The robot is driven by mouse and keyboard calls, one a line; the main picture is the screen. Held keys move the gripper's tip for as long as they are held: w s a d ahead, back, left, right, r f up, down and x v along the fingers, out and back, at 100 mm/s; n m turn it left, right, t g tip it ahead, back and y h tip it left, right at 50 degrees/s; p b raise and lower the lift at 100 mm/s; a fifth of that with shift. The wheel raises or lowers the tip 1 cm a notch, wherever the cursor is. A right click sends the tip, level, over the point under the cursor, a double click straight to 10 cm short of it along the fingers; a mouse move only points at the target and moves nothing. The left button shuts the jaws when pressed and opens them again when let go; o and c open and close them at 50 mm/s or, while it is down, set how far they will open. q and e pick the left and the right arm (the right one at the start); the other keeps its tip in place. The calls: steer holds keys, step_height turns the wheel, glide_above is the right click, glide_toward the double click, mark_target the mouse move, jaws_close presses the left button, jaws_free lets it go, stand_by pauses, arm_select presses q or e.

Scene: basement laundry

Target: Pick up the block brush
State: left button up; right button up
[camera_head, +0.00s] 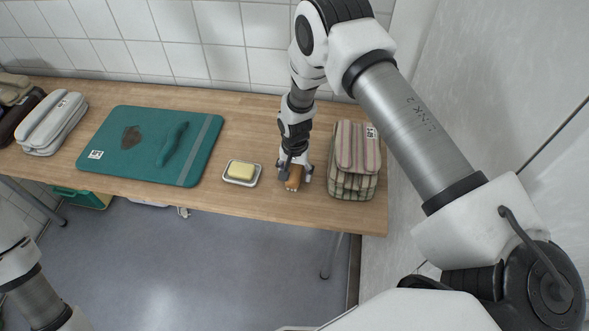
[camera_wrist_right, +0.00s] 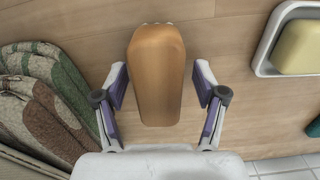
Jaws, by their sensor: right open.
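The block brush (camera_head: 293,181) lies on the wooden table (camera_head: 240,104), between the soap dish and the folded striped textiles. My right gripper (camera_head: 294,177) points down over the brush. In the right wrist view the open fingers of that gripper (camera_wrist_right: 160,88) stand one on each side of the brush, with a gap on both sides. My left gripper is not in view; only part of my left arm shows at the lower left.
A dish (camera_head: 233,181) with yellow soap (camera_head: 241,170) stands left of the brush. Folded striped textiles (camera_head: 352,185) stand close on the right. A teal mat (camera_head: 125,155) lies further left, near folded grey textiles (camera_head: 52,124). A tiled wall (camera_head: 222,40) runs behind the table.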

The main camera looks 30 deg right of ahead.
steer(key=shift+f, duration=0.25)
steer(key=shift+s+r, duration=0.1)
steer(key=shift+c, duration=1)
steer(key=c, duration=1.1)
